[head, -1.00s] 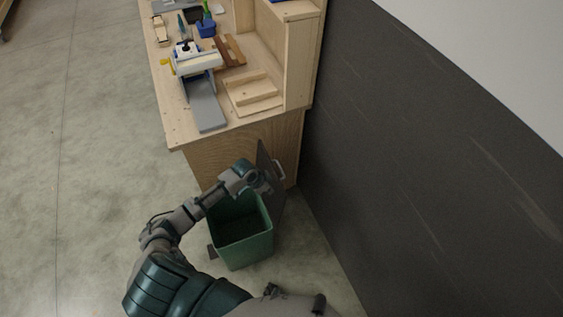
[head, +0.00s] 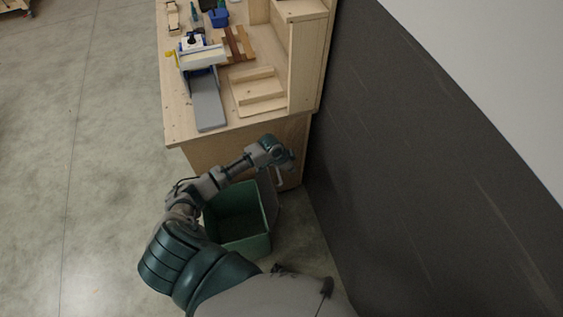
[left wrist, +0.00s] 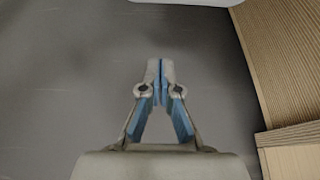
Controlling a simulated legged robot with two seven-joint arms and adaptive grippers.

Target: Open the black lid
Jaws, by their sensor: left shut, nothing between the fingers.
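A green bin (head: 238,241) stands on the floor in front of the wooden bench, open at the top. Its dark lid (head: 268,198) is raised at the bin's right side, partly behind my left arm. My left gripper (head: 290,164) is over the lid's upper part, beside the bench end; I cannot tell in the head view whether it touches the lid. In the left wrist view the gripper (left wrist: 160,68) has its fingertips together with nothing between them, before a plain grey surface. My right gripper is not seen.
The wooden bench (head: 250,145) stands just behind the bin and holds a grey ramp (head: 207,103) and a wooden tray (head: 257,92). A dark wall (head: 420,170) is close on the right. Open floor (head: 105,150) lies to the left.

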